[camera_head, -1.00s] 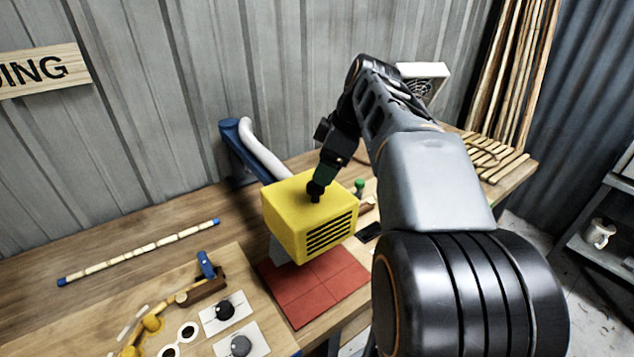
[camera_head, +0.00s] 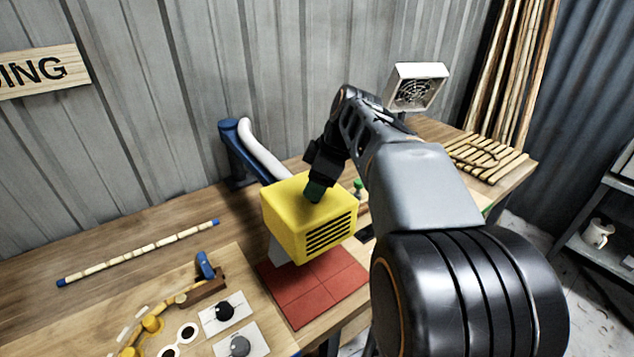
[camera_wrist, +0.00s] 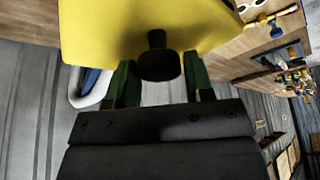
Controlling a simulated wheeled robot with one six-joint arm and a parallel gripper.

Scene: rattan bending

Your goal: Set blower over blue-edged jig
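The blower is a yellow box (camera_head: 300,215) with a slotted vent on its front. It hangs on a blue arm (camera_head: 237,150) with a white hose, above red tiles. My gripper (camera_head: 314,190) is at the top of the box. In the wrist view, its two green fingers (camera_wrist: 160,84) are apart, one on each side of the black knob (camera_wrist: 160,58) on the yellow box (camera_wrist: 125,22), with gaps visible. A board with curved, yellow-fitted work and a blue clamp (camera_head: 205,265) lies at lower left. I cannot make out a blue edge on the jig.
Red tiles (camera_head: 318,288) lie under the blower. A segmented rattan pole with blue ends (camera_head: 140,252) lies at left on the bench. A white fan (camera_head: 415,88) stands at the back, near rattan poles (camera_head: 485,160) at right. Bare bench lies behind the rattan pole.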

